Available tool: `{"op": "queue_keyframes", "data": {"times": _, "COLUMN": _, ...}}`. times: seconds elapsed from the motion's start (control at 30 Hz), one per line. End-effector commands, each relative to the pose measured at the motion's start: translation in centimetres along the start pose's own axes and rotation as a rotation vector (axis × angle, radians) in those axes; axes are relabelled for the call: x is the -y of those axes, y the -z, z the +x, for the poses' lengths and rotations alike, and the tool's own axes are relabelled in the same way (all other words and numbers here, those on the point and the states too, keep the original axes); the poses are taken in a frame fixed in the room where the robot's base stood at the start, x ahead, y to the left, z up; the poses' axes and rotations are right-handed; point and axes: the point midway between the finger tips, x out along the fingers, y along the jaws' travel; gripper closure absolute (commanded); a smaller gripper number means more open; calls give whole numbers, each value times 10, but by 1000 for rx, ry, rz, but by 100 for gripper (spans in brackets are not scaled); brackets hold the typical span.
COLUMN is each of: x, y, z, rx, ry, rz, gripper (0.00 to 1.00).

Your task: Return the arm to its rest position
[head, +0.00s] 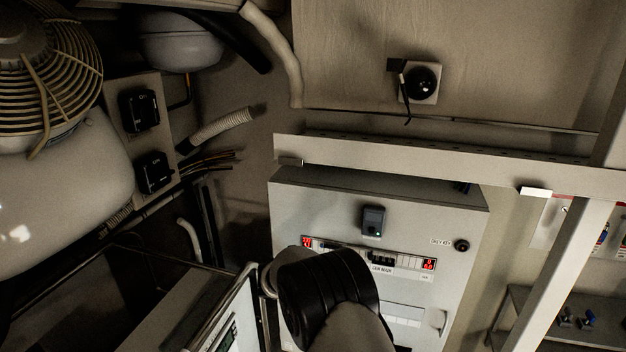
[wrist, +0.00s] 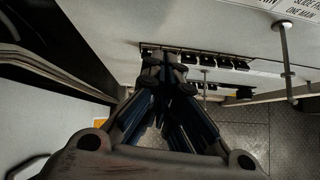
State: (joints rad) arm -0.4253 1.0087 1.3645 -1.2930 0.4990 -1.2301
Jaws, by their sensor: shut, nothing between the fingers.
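My gripper (wrist: 166,75) shows in the wrist view with its fingers together and nothing between them. Its fingertips point toward a row of dark switches or terminals on the underside edge of a pale panel; whether they touch cannot be told. In the head view my arm, with a black ribbed joint, rises at the bottom middle in front of the grey control cabinet (head: 380,210). It hides part of the cabinet's lower left. The gripper itself cannot be made out in the head view.
A pale crossbeam (head: 430,163) runs above the cabinet, and a slanting post (head: 560,275) stands at right. A white tank (head: 65,190) and a fan guard (head: 45,60) fill the left. A metal-railed panel (head: 235,310) stands close left of my arm. The wrist view shows tread-plate floor (wrist: 285,140).

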Motion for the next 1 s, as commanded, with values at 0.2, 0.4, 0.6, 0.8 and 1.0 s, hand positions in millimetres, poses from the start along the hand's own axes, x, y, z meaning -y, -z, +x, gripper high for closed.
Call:
{"op": "queue_keyframes", "data": {"times": 0.2, "x": 76, "y": -53, "z": -64, "rx": 8, "ry": 90, "rz": 486, "gripper": 100}}
{"op": "queue_keyframes", "data": {"times": 0.4, "x": 162, "y": -60, "z": -139, "rx": 1, "ry": 182, "rz": 999, "gripper": 100}}
{"op": "queue_keyframes", "data": {"times": 0.6, "x": 239, "y": -26, "z": -211, "rx": -16, "ry": 263, "rz": 1500, "gripper": 100}}
{"op": "queue_keyframes", "data": {"times": 0.8, "x": 298, "y": 44, "z": -272, "rx": -54, "ry": 343, "rz": 1984, "gripper": 100}}
{"op": "queue_keyframes", "data": {"times": 1.0, "x": 330, "y": 132, "z": -313, "rx": -123, "ry": 423, "rz": 2425, "gripper": 100}}
